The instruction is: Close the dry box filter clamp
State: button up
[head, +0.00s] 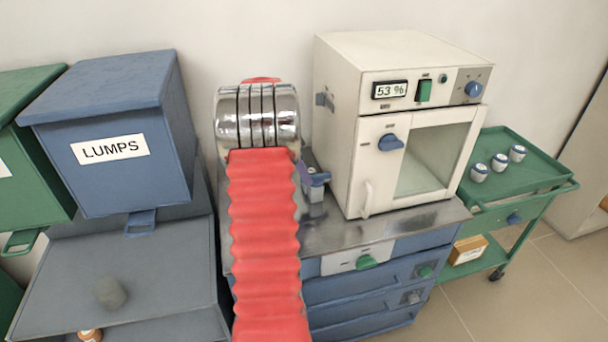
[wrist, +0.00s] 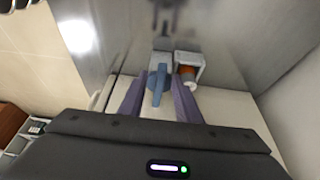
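The dry box (head: 345,120) is the cream cabinet with a 53 % display and a glass window. In the wrist view, a blue clamp lever (wrist: 157,76) stands on a small grey mount. Just right of it, an orange and white filter cartridge (wrist: 187,76) sits in a pale grey bracket (wrist: 199,62). My gripper (wrist: 156,92) has its two purple fingers apart, one on each side of the lever, with gaps showing. In the head view, my gripper (head: 316,179) is low at the dry box's left side, mostly hidden behind my red arm. The clamp is not clearly visible there.
The dry box stands on a metal-topped blue cabinet (head: 375,272) with drawers. A blue LUMPS bin (head: 120,175) is at left. A green cart (head: 530,160) with several small white jars (head: 499,162) is at right. My arm fills the space left of the dry box.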

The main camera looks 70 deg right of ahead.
jog(key=shift+s+f, duration=0.1)
jog(key=shift+f, duration=0.15)
jog(key=shift+c, duration=0.3)
grip_shut()
jog(key=shift+a, duration=0.15)
